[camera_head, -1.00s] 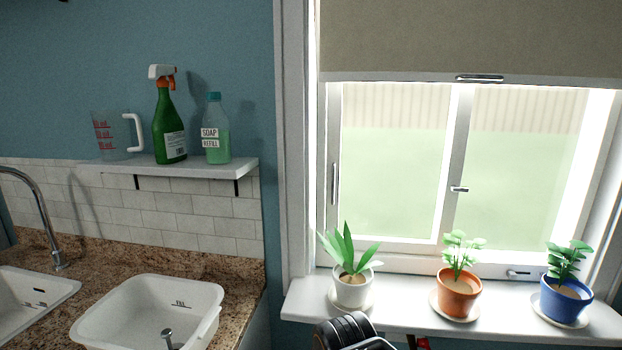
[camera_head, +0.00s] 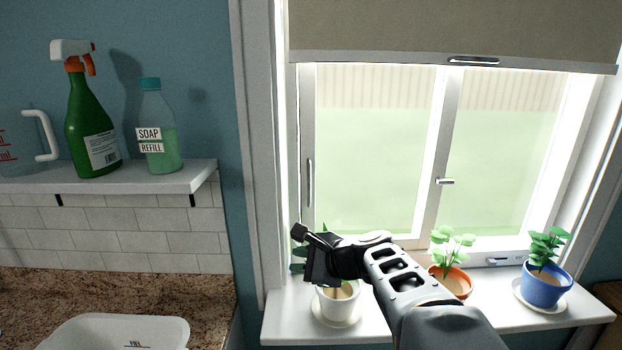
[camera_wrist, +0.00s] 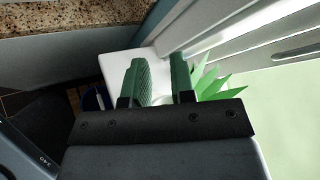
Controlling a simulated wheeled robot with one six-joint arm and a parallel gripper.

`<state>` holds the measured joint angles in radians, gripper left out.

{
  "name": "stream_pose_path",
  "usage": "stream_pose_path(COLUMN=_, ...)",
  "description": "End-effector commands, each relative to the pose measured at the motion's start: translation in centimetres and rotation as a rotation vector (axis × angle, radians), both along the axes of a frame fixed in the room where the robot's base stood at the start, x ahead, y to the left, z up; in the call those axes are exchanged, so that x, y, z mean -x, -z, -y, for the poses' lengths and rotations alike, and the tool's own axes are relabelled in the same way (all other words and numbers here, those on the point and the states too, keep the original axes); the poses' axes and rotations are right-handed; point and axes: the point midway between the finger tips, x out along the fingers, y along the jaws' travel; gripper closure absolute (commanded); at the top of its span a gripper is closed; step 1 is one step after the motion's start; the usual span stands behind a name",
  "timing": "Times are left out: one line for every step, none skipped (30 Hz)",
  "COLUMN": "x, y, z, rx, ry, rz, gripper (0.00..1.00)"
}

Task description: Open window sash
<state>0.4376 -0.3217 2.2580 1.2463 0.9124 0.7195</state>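The window has a white-framed left sash (camera_head: 372,160) with a vertical metal pull handle (camera_head: 310,183) on its left stile. A small latch (camera_head: 446,181) sits on the middle stile. My gripper (camera_head: 302,240) is below the pull handle and apart from it, in front of the left potted plant. In the wrist view my gripper (camera_wrist: 162,68) has two green-padded fingers with a gap between them; it is open and empty. A metal handle (camera_wrist: 298,50) shows at the upper right there. The sash appears shut.
A white pot with a spiky plant (camera_head: 338,303) is partly hidden behind my gripper. An orange pot (camera_head: 452,286) and a blue pot (camera_head: 545,288) stand on the sill (camera_head: 375,331). A blind (camera_head: 455,28) covers the window's top. A shelf (camera_head: 190,178) holds bottles at left.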

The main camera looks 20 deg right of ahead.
Motion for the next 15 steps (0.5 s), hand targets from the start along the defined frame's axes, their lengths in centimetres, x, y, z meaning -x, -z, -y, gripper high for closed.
stream_pose_path(x=-1.0, y=-1.5, z=1.7, rx=-0.119, ry=0.094, rz=0.010, gripper=0.77)
stream_pose_path(x=-1.6, y=-2.4, z=2.6, rx=-0.193, ry=0.146, rz=0.019, gripper=0.77)
stream_pose_path(x=-2.2, y=-3.4, z=3.9, rx=-0.287, ry=0.209, rz=0.030, gripper=0.77)
stream_pose_path(x=-2.6, y=-4.2, z=4.7, rx=-0.353, ry=0.252, rz=0.040, gripper=0.77)
stream_pose_path(x=-2.9, y=-4.9, z=5.7, rx=-0.414, ry=0.291, rz=0.051, gripper=0.77)
stream_pose_path(x=-3.2, y=-5.7, z=6.8, rx=-0.491, ry=0.338, rz=0.064, gripper=0.77)
stream_pose_path(x=-3.5, y=-6.3, z=7.6, rx=-0.543, ry=0.368, rz=0.075, gripper=0.77)
stream_pose_path(x=-3.6, y=-6.8, z=8.3, rx=-0.590, ry=0.394, rz=0.086, gripper=0.77)
stream_pose_path(x=-3.8, y=-7.4, z=9.3, rx=-0.648, ry=0.425, rz=0.098, gripper=0.77)
stream_pose_path(x=-3.9, y=-7.8, z=9.9, rx=-0.687, ry=0.445, rz=0.106, gripper=0.77)
stream_pose_path(x=-4.0, y=-8.1, z=10.4, rx=-0.720, ry=0.461, rz=0.116, gripper=0.77)
stream_pose_path(x=-4.1, y=-8.5, z=11.1, rx=-0.758, ry=0.480, rz=0.125, gripper=0.77)
stream_pose_path(x=-4.1, y=-8.7, z=11.4, rx=-0.780, ry=0.491, rz=0.130, gripper=0.77)
stream_pose_path(x=-4.2, y=-9.0, z=11.7, rx=-0.801, ry=0.500, rz=0.136, gripper=0.77)
stream_pose_path(x=-4.4, y=-9.2, z=12.1, rx=-0.822, ry=0.509, rz=0.141, gripper=0.77)
